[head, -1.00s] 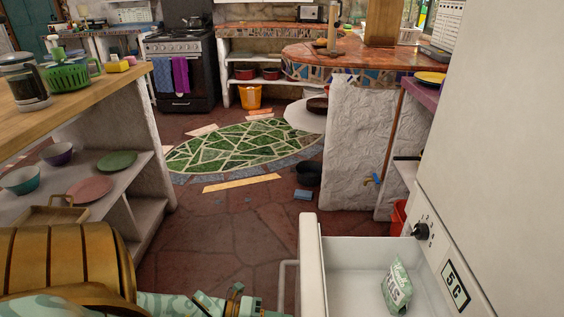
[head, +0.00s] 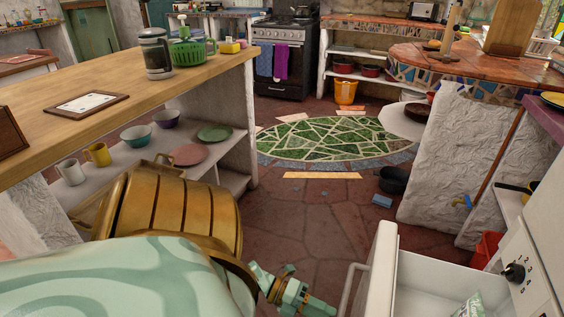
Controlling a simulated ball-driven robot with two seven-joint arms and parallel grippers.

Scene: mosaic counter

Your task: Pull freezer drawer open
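The freezer drawer (head: 425,283) is a white box at the lower right, pulled out from the white freezer (head: 540,255). Its front panel (head: 383,268) stands well clear of the freezer body, and a pale bar handle (head: 349,290) is on its outer side. A green and white bag (head: 470,306) lies inside, cut by the bottom edge. My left arm comes in from the left, and its gripper (head: 322,308) is low, just left of the handle. Its fingertips are cut off or too small to judge, and I cannot tell whether it touches the handle. My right gripper is out of view.
A wooden counter (head: 130,80) with shelves below stands at the left. A white plastered counter (head: 450,150) stands at the right. A dark pot (head: 393,180) and a small blue item (head: 382,201) are on the floor. The reddish floor left of the drawer is clear.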

